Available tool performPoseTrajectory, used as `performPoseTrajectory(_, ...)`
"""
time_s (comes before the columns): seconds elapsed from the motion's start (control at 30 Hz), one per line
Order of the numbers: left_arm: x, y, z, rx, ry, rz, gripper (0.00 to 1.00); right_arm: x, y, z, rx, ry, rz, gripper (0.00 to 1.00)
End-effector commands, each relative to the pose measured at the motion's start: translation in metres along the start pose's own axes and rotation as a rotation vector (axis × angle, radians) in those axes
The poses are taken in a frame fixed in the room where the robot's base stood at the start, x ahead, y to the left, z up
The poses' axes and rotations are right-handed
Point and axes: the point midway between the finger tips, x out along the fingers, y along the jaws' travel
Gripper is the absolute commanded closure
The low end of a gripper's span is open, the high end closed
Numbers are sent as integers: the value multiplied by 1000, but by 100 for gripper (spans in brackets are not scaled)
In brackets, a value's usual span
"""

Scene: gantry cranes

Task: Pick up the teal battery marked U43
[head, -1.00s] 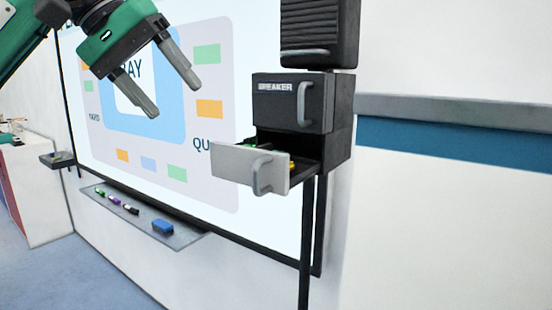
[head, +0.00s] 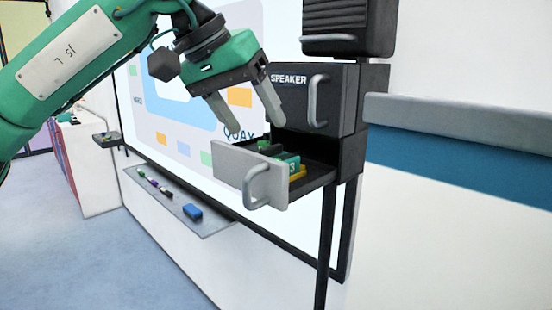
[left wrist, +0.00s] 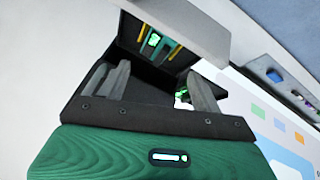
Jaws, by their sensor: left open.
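An open drawer (head: 235,172) under the speaker front holds several small upright batteries. In the left wrist view the drawer (left wrist: 195,25) shows thin teal and yellow batteries, one with a bright green label (left wrist: 154,39). My left gripper (head: 257,128) is open and empty, just above and behind the drawer's front panel. My right gripper is out of view.
The speaker-labelled closed drawer (head: 300,97) with a handle sits directly above the open one, close to my left fingers. A whiteboard tray (head: 170,205) with markers and a blue eraser (head: 193,212) is below left. A grey ledge (head: 450,120) runs along the right wall.

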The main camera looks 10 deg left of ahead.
Motion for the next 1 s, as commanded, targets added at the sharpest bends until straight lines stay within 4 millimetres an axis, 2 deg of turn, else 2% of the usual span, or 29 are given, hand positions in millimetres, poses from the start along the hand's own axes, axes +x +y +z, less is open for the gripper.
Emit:
performPoseTrajectory(0.23, 16, 2, 0, 1, -1, -2, 34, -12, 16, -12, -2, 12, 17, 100)
performPoseTrajectory(0.37, 33, 3, 1, 0, -3, -1, 34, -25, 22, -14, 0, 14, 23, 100)
performPoseTrajectory(0.53, 54, 2, 2, -1, -1, 0, 34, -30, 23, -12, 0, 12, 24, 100)
performPoseTrajectory(0.8, 58, 2, 2, -2, 1, 1, 34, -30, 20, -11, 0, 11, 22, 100)
performPoseTrajectory(1.0, 58, 2, 2, -2, 1, 1, 73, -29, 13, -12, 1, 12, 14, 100)
